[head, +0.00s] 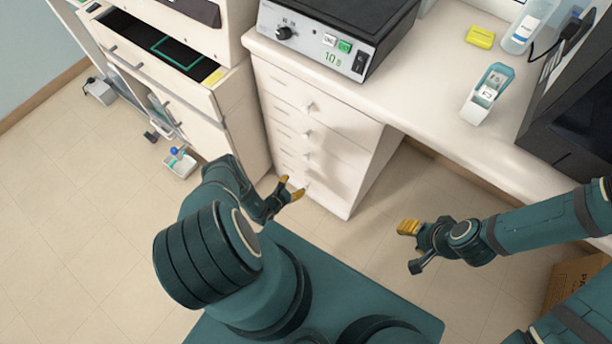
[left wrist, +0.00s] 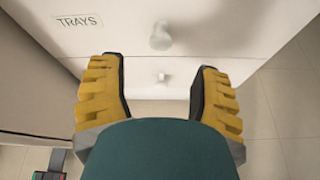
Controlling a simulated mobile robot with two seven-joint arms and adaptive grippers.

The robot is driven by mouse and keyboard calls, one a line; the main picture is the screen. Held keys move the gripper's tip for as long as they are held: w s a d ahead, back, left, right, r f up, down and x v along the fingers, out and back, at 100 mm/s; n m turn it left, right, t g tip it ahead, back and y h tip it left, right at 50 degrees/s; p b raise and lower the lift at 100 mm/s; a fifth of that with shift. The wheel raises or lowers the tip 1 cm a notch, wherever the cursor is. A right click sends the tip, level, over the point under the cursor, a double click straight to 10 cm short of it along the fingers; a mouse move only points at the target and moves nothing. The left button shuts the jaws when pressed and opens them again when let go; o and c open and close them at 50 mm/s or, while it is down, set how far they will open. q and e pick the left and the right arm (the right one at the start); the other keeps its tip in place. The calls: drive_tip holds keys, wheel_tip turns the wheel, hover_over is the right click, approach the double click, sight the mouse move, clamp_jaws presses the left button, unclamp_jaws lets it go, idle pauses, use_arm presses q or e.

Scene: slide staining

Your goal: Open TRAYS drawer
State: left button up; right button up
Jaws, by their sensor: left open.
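The TRAYS drawer (left wrist: 110,45) is a pale front with a printed TRAYS label and a round white knob (left wrist: 160,36) in the left wrist view. It looks shut. A second knob (left wrist: 162,77) shows lower down, between the fingers in that picture. My left gripper (left wrist: 160,90) is open and empty, its yellow-padded fingers apart in front of the drawer fronts. In the head view my left gripper (head: 290,188) is beside the lower knobs of the white drawer cabinet (head: 365,150); labels there are too small to read. My right gripper (head: 410,240) is right of the cabinet, away from it.
An open drawer (head: 160,50) with dark contents juts from the left cabinet. A control box (head: 335,35) stands on the counter (head: 420,95) above the drawers. A small bin with a blue-topped item (head: 180,162) and a cardboard box (head: 572,280) are low down. Floor between is clear.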

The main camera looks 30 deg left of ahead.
sight(304, 176)
use_arm(q)
drive_tip(key=b+x, duration=0.3)
drive_tip(key=x, duration=0.4)
drive_tip(key=shift+w+d+f, duration=0.1)
drive_tip(key=shift+w+f, duration=0.15)
drive_tip(key=shift+f, duration=0.05)
drive_tip(key=shift+w+f, duration=0.15)
drive_tip(key=shift+w, duration=0.55)
clamp_jaws()
drive_tip(key=shift+s, duration=0.15)
